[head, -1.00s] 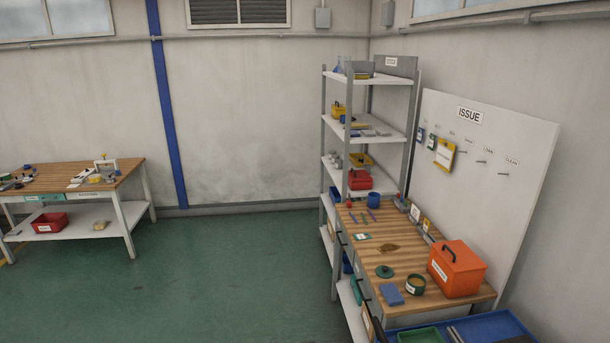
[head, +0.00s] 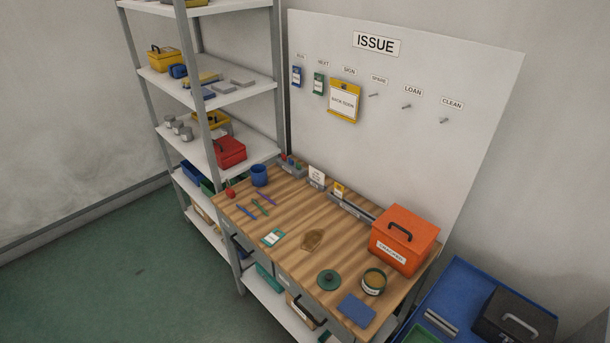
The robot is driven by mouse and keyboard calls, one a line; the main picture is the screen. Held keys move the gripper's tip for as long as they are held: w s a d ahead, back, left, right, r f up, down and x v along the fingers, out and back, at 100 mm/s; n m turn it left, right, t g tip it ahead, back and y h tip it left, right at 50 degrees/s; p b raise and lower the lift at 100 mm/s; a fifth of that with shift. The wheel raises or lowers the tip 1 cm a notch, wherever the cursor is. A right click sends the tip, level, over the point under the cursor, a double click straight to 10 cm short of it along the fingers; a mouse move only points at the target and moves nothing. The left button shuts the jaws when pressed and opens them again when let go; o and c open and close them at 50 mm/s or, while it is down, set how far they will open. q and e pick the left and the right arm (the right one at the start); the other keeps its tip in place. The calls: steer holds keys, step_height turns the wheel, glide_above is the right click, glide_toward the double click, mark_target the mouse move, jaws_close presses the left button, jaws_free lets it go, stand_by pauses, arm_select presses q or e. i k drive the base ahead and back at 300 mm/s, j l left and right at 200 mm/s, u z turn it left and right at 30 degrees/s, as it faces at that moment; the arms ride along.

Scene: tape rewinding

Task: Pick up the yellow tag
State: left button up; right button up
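A yellow tag (head: 344,101) with a white label hangs on the white ISSUE board (head: 440,150), under the word SIGN. The small print on its label is hard to read. A blue tag (head: 297,77) and a green tag (head: 318,84) hang to its left. A smaller yellow card or tag (head: 338,190) stands at the back of the wooden bench (head: 285,225), beside a white card (head: 317,174). Neither of my grippers is in view.
An orange box (head: 404,238) with a black handle stands at the bench's right end. A green tin (head: 373,282), green disc (head: 329,280) and blue pad (head: 356,310) lie in front. A loaded shelf (head: 235,91) stands left. Green floor (head: 110,270) is clear at left.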

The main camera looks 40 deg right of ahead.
mark_target(338, 193)
steer(key=i+z, duration=0.15)
steer(key=i, duration=0.45)
steer(key=i+j+z, duration=0.1)
steer(key=i, duration=0.5)
steer(key=i+j+z, duration=0.15)
steer(key=i, duration=0.45)
steer(key=i+j+z, duration=0.1)
steer(key=z, duration=2.25)
